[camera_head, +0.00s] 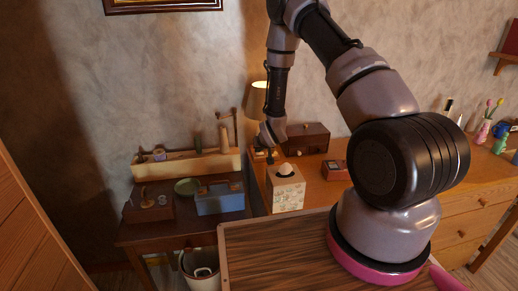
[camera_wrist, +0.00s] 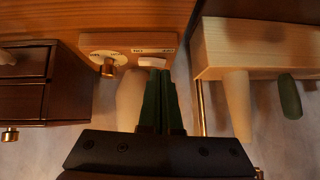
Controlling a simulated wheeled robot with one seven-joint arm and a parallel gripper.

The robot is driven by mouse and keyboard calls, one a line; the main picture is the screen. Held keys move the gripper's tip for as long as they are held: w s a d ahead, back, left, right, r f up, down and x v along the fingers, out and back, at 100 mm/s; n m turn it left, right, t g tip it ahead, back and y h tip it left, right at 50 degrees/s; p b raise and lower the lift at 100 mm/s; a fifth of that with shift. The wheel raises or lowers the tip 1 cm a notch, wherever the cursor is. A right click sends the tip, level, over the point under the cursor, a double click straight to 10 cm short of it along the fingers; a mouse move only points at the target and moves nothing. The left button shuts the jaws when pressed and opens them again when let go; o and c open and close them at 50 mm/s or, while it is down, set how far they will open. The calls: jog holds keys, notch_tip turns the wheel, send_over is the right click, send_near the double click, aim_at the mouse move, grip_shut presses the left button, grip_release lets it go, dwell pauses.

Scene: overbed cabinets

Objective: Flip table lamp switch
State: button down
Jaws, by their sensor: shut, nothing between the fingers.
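The table lamp (camera_head: 258,98) stands against the wall in the head view, its shade glowing warm; my arm partly hides it. In the wrist view, a small wooden panel (camera_wrist: 128,47) carries a dial with a brass knob (camera_wrist: 107,67) and a pale switch (camera_wrist: 152,62) under small lettering. My gripper (camera_wrist: 159,73) is shut and empty, its green fingertips just below the switch in the picture. I cannot tell if they touch it. In the head view my gripper (camera_head: 270,155) is small and low beside the lamp.
A tissue box (camera_head: 287,190) stands close in front of my gripper. A dark drawer box (camera_head: 305,139) is to its right, and a wooden rack (camera_head: 190,164) to its left. A blue-grey box (camera_head: 219,198) and green plate (camera_head: 187,187) sit on the lower table.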

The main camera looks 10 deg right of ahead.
jog(key=shift+a+f+h, duration=0.25)
jog(key=shift+h, duration=0.05)
jog(key=shift+d, duration=0.2)
jog(key=shift+d+r, duration=0.1)
jog(key=shift+d, duration=0.7)
